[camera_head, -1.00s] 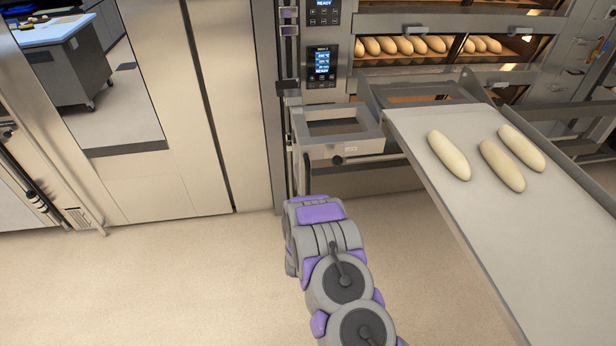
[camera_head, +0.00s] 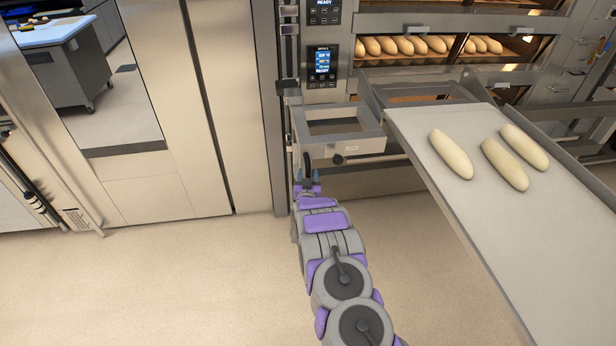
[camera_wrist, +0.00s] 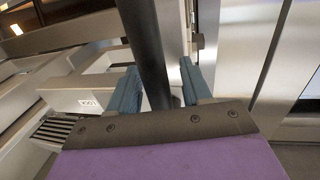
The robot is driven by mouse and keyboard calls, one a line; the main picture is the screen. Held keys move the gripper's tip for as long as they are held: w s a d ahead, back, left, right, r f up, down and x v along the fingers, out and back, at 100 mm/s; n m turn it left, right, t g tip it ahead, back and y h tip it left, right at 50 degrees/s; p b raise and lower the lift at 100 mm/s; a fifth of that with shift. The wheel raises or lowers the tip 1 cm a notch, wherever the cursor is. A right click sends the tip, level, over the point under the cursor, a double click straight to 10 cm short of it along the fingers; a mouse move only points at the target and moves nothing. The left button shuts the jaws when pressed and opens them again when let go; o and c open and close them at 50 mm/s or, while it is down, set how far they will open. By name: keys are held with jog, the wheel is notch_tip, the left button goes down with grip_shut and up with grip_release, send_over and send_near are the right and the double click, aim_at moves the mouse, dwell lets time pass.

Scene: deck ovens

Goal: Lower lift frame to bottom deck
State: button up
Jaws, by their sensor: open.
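The grey metal lift frame (camera_head: 345,148) sits at the left front of the deck ovens, level with the loaded loader board. A dark upright bar (camera_wrist: 143,40) at its left front corner also shows in the head view (camera_head: 307,160). My gripper (camera_head: 307,176) is just below that corner. In the wrist view, my gripper's two blue-grey fingers (camera_wrist: 158,75) stand apart, one on each side of the dark bar. The gripper is open. Whether either finger touches the bar cannot be told.
A long loader board (camera_head: 440,225) with three pale loaves (camera_head: 505,165) slopes across the right side. Several loaves (camera_head: 405,45) sit in an oven deck behind. A control panel (camera_head: 322,65) is above the frame. Floor (camera_head: 170,275) is clear to the left.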

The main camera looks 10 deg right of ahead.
jog(key=shift+w, duration=0.2)
jog(key=shift+c, duration=0.2)
grip_shut()
dwell(0.4)
